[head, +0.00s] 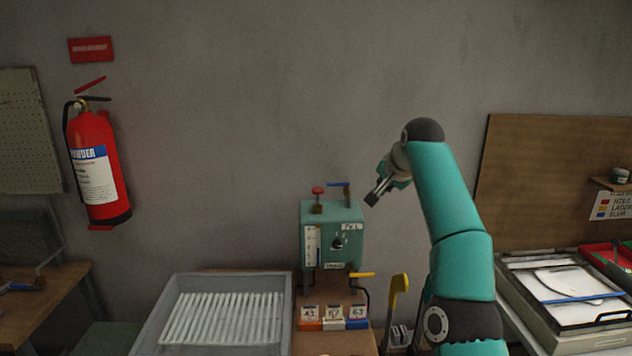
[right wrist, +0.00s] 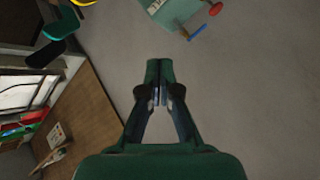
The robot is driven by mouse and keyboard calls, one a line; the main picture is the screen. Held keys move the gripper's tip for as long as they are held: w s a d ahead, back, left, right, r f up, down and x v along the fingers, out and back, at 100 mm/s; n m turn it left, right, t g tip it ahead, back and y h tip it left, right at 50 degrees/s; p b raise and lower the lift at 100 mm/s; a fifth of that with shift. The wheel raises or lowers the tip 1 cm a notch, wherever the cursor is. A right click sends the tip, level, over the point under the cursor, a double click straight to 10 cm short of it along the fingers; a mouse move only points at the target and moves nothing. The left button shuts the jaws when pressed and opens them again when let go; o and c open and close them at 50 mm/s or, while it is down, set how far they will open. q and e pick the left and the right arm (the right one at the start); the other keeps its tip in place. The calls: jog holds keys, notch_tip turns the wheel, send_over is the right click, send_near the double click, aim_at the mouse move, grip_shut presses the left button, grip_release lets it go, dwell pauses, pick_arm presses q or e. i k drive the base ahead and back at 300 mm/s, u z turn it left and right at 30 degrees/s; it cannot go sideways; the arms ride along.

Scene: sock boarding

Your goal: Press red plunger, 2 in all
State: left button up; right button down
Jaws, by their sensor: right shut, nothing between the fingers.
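A teal box-shaped machine (head: 334,236) stands at the middle of the head view, with a dial and labels on its front. The red plunger (head: 318,192) sticks up from the left part of its top. It also shows at the top right of the right wrist view (right wrist: 215,8). A blue-handled lever (head: 339,184) is beside it on the right. My right gripper (head: 371,198) is in the air, to the right of the machine's top and apart from the plunger. Its fingers are together and empty in the right wrist view (right wrist: 159,98). My left gripper is not in view.
A grey tray (head: 283,318) of white rods stands left of the machine. Small numbered blocks (head: 333,312) sit in front of it, with a yellow-handled lever (head: 362,275) above them. A yellow upright handle (head: 398,292) is to the right. A red fire extinguisher (head: 98,170) hangs at left.

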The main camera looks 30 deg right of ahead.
aim_at(317, 191)
jog(key=u, duration=0.05)
jog(key=i, duration=1.05)
jog(key=z, duration=0.35)
